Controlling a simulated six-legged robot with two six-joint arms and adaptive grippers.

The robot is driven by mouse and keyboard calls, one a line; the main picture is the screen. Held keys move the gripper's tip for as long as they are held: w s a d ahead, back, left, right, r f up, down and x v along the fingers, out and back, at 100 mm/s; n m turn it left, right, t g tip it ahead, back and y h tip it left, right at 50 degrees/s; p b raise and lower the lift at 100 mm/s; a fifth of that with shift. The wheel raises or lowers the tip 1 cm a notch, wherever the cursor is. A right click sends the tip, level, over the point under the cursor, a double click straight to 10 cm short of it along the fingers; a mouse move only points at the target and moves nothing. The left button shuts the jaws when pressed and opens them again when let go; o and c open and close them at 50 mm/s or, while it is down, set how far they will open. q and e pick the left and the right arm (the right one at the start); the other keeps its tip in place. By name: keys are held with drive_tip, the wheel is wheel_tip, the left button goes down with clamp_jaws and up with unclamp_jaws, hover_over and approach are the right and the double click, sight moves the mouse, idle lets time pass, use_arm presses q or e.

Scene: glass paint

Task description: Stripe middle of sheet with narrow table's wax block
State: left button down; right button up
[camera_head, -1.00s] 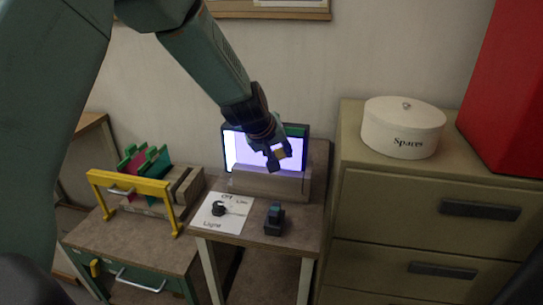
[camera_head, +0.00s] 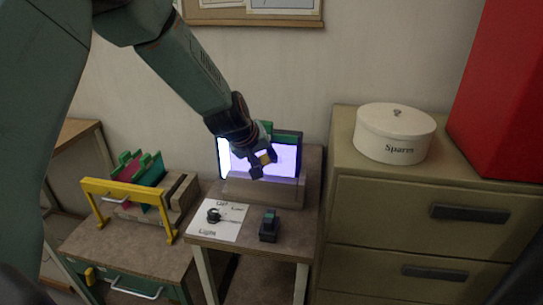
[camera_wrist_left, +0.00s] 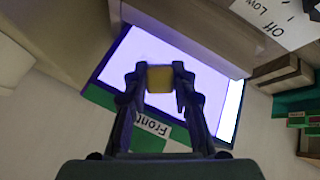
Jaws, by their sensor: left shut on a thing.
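A glowing white-violet sheet (camera_head: 286,163) stands upright in a dark frame on the narrow table (camera_head: 293,226). It also fills much of the left wrist view (camera_wrist_left: 209,82). My left gripper (camera_head: 262,166) is in front of the sheet, around its middle. I cannot tell whether the block touches the sheet. I see no clear stripe on the sheet; the gripper hides part of it. My right gripper is not in view.
A wooden ledge (camera_head: 262,192) runs along the sheet's lower edge. At left is a yellow-handled rack (camera_head: 126,188); at right, drawers (camera_head: 420,218) bear a white tin (camera_head: 394,134).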

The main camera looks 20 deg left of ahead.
use_arm(q)
drive_tip(key=shift+s+a+r+p, duration=0.1)
drive_tip(key=shift+s+a+p, duration=0.05)
drive_tip(key=shift+a+p, duration=0.55)
drive_tip(key=s+a+p, duration=0.1)
drive_tip(key=a+p, duration=0.2)
drive_tip(key=a, duration=0.3)
drive_tip(key=shift+s, duration=0.15)
drive_tip(key=s+p, duration=0.2)
drive_tip(key=s, duration=0.1)
drive_tip(key=s+d+p, duration=0.1)
drive_tip(key=s+p, duration=0.1)
drive_tip(key=shift+s+d, duration=0.2)
drive_tip(key=shift+s, duration=0.2)
